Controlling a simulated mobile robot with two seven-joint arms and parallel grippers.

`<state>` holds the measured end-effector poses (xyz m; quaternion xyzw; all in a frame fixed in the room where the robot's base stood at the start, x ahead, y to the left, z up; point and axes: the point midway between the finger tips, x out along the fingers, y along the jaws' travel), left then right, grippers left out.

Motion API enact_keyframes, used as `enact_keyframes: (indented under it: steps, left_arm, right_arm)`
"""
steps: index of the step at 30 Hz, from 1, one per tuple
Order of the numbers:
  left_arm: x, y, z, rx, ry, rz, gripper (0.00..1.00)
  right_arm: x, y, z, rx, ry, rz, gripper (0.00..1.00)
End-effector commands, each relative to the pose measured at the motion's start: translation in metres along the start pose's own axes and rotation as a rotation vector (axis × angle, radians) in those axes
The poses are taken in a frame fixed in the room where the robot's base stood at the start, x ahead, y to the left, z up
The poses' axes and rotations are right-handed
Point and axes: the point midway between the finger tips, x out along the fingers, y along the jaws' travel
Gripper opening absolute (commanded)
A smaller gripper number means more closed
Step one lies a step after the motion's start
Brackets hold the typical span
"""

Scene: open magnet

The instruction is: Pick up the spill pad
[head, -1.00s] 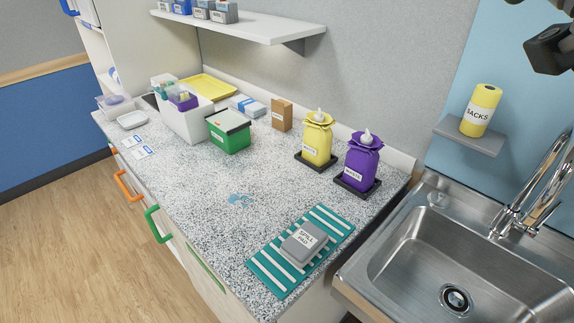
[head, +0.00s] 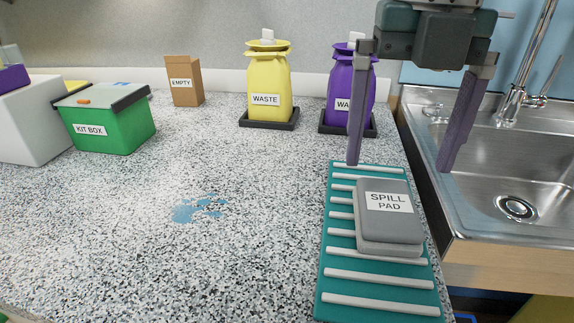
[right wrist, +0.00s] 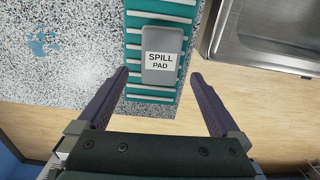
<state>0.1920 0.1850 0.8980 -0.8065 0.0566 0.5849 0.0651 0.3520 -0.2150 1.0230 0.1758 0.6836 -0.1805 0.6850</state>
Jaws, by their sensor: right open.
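The grey spill pad (head: 405,231), with a white label, lies flat on a teal mat with white ribs (head: 340,291) on the counter. My right gripper (head: 400,166) is open and empty above the mat, its two purple fingers pointing down. In the right wrist view the spill pad (right wrist: 158,77) lies ahead of the open fingers (right wrist: 160,78), roughly centred between them, and nothing touches it. My left gripper is not in view.
A blue spill (head: 198,209) is on the speckled counter left of the mat. A sink (head: 485,165) is at the right. Yellow (head: 268,82) and purple (head: 366,105) waste bags, a brown box (head: 184,88) and a green kit box (head: 108,128) stand behind.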

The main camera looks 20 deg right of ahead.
Motion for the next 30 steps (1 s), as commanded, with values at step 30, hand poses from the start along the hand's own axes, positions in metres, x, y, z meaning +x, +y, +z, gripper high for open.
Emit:
enact_keyframes:
  steps: [30]
  left_arm:
    - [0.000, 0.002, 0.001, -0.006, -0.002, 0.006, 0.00]
  right_arm:
    - [0.078, 0.001, 0.000, -0.007, 0.003, 0.007, 0.82]
